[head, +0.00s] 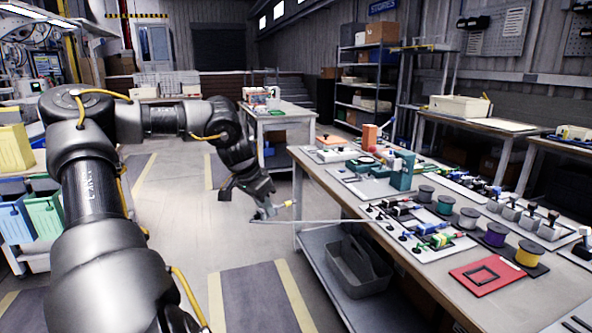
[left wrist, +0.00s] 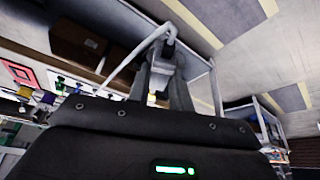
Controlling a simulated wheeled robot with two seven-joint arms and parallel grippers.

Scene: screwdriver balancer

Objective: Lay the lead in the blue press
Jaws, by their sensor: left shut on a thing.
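My left gripper (head: 264,208) is in the aisle, just off the near left edge of the workbench (head: 330,205). It is shut on a thin pale grey lead (head: 320,221), which runs right from the fingers towards the bench. In the left wrist view the lead (left wrist: 135,58) bends at the fingertips (left wrist: 168,62) and slopes down to the left. A small yellow and orange piece (head: 287,204) shows beside the gripper. Small coloured fixtures (head: 425,232) stand on a pale board on the bench. I cannot tell which is the blue press. My right gripper is not in view.
A teal device (head: 402,172) stands towards the far side of the bench. Spools (head: 495,234) line its middle, with a red tray (head: 486,277) nearer. A grey tote (head: 358,268) sits on the lower shelf. The aisle floor (head: 190,235) is clear.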

